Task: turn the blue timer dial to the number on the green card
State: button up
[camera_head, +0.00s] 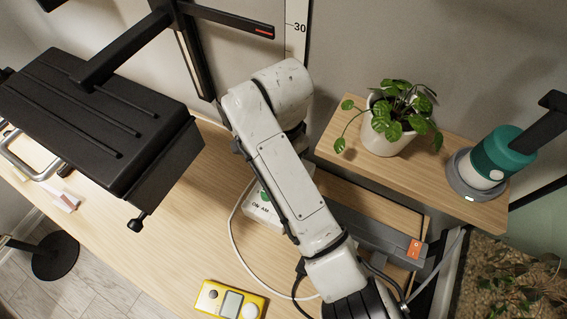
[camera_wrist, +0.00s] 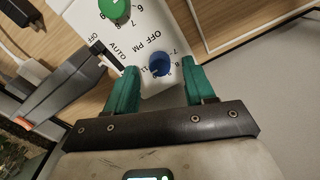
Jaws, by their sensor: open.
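The blue timer dial (camera_wrist: 160,64) sits on a white timer box (camera_wrist: 150,25) with printed numbers and the words OFF, PM and AUTO. A green dial (camera_wrist: 115,9) is on the same face, cut off by the top edge in the wrist view. My gripper (camera_wrist: 160,67) is open, with its teal fingers on either side of the blue dial and a gap to each. The dial's pointer setting is too small to read. In the head view the white box (camera_head: 259,213) is mostly hidden behind my arm. I make out no green card in either view.
A yellow meter (camera_head: 230,301) lies at the wooden table's front edge. A potted plant (camera_head: 386,135) and a teal-and-white device (camera_head: 490,163) stand on a shelf at right. A grey power strip (camera_head: 385,240) and cables lie nearby. A black lamp-like fixture (camera_head: 95,110) hangs over the left.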

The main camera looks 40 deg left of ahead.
jog(key=shift+f, duration=0.8)
grip_shut()
